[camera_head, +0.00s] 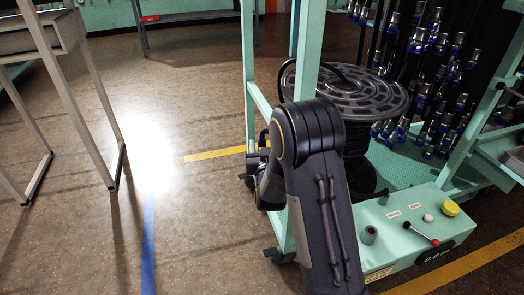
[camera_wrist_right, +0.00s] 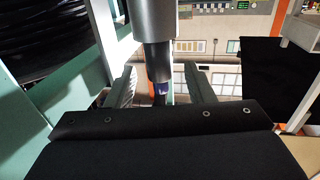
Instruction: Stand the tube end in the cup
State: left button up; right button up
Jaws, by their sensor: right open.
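My right gripper (camera_wrist_right: 160,70) is open in the right wrist view, with one finger on each side of a tube end. The tube end shows a wide grey metal sleeve (camera_wrist_right: 154,20) at the top, then a narrower dark part and a blue band. A gap shows beside it, and I cannot tell whether either finger touches it. In the head view the right gripper (camera_head: 256,158) is mostly hidden behind my own forearm. A small grey cup (camera_head: 369,235) stands on the cart's green front panel, right of my arm. My left gripper is not in view.
The green cart (camera_head: 262,105) carries a hose reel (camera_head: 345,92); its posts stand close to my right arm. Several hoses with metal and blue fittings (camera_head: 440,95) hang at the right. A red-tipped lever (camera_head: 421,234) and yellow cap (camera_head: 450,208) sit beside the cup.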

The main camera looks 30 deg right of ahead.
jog(key=shift+x, duration=1.1)
grip_shut()
jog(key=shift+r, duration=0.1)
